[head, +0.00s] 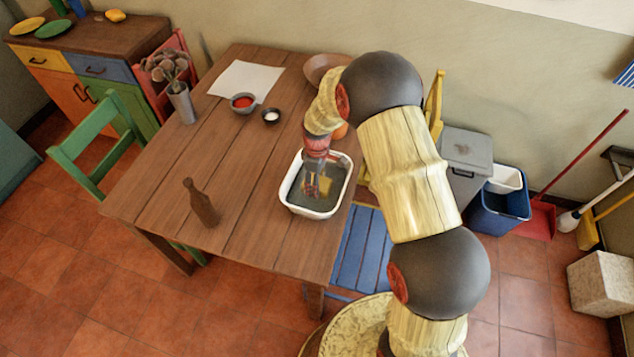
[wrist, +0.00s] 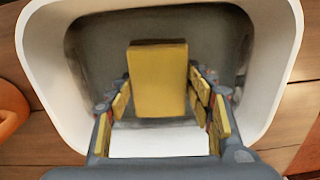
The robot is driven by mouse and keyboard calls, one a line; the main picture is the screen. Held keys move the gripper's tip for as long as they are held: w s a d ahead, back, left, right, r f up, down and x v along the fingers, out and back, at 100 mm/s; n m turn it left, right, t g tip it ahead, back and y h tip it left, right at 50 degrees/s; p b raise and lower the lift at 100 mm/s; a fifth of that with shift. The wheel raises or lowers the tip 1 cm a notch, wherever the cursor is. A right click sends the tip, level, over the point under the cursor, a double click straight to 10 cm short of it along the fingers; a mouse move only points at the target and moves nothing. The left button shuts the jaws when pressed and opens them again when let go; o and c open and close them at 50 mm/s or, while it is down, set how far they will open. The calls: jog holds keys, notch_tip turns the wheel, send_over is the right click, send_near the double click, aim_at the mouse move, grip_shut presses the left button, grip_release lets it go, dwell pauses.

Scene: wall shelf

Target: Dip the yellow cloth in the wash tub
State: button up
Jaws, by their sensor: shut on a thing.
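The wash tub (head: 336,203) is a white-rimmed rectangular basin with a dark grey inside, near the table's right edge. Its rim (wrist: 287,30) surrounds the wrist view. My gripper (head: 316,190) points down into the tub from above. In the wrist view my gripper (wrist: 160,92) has its fingers on both sides of the yellow cloth (wrist: 158,75), a flat yellow rectangle, and is shut on it. The cloth is over or inside the tub's opening. I cannot tell whether it touches the bottom or any water.
A brown bottle (head: 201,203) stands left of the tub. A bowl of red stuff (head: 243,102), a small dark bowl (head: 271,116), a white sheet (head: 247,80) and a vase (head: 182,103) are farther back. An orange thing (wrist: 10,110) lies beside the tub. The table's front left is clear.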

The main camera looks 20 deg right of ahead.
jog(key=shift+s+f, duration=0.15)
jog(key=shift+f, duration=0.45)
dwell(1.3)
jog(key=shift+r, duration=0.1)
notch_tip(320, 180, up, 13)
jog(key=p, duration=0.8)
dwell(1.5)
